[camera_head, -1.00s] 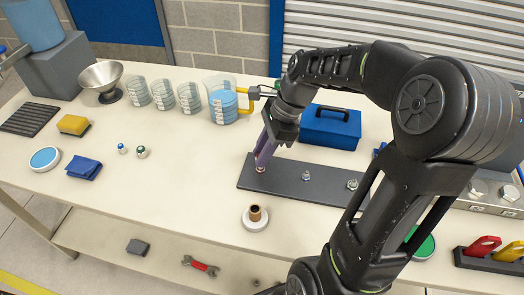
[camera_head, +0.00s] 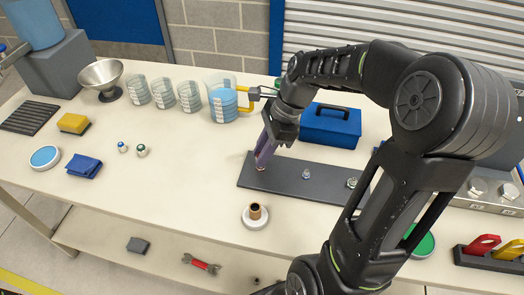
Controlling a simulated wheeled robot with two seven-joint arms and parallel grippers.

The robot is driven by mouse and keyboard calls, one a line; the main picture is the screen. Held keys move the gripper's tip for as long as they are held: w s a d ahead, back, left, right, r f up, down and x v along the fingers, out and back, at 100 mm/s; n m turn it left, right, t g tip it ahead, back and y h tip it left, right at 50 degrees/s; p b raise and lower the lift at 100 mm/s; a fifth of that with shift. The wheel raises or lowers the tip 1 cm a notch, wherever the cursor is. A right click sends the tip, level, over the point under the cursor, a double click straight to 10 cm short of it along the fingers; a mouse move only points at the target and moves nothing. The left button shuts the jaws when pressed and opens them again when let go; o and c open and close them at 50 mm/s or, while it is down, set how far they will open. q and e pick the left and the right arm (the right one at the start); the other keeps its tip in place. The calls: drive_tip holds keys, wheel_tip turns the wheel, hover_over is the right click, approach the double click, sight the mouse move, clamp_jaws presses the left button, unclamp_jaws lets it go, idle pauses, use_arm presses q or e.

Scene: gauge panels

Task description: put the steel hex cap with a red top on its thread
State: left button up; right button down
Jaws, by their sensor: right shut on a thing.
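The dark bar-shaped panel (camera_head: 283,180) lies on the bench at the centre right and carries a row of small metal fittings. My right gripper (camera_head: 262,163) points down at the panel's left end, its fingers shut on the small steel cap with a red top (camera_head: 261,168). Only a little of the cap shows between the fingertips. It is at the left fitting position; the thread there is hidden, so I cannot tell how far it sits on it. A middle fitting (camera_head: 306,174) and a right fitting (camera_head: 352,183) stand free of the gripper. My left gripper is not in view.
A blue-topped cap (camera_head: 122,147) and a green-topped cap (camera_head: 142,151) stand on the open bench to the left. A blue toolbox (camera_head: 331,125) and a yellow-handled jug (camera_head: 222,105) stand behind the panel. A copper piece on a white disc (camera_head: 255,215) is in front.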

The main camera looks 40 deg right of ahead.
drive_tip(key=shift+f, duration=0.55)
idle(0.7)
drive_tip(key=c, duration=1.2)
unclamp_jaws()
drive_tip(key=shift+o, duration=0.4)
drive_tip(key=o, duration=0.4)
drive_tip(key=shift+c, duration=0.2)
drive_tip(key=shift+r, duration=0.1)
wheel_tip(320, 180, up, 3)
drive_tip(key=p, duration=0.3)
drive_tip(key=shift+f, duration=0.2)
drive_tip(key=shift+r+p, duration=2.1)
drive_tip(key=shift+r, duration=0.05)
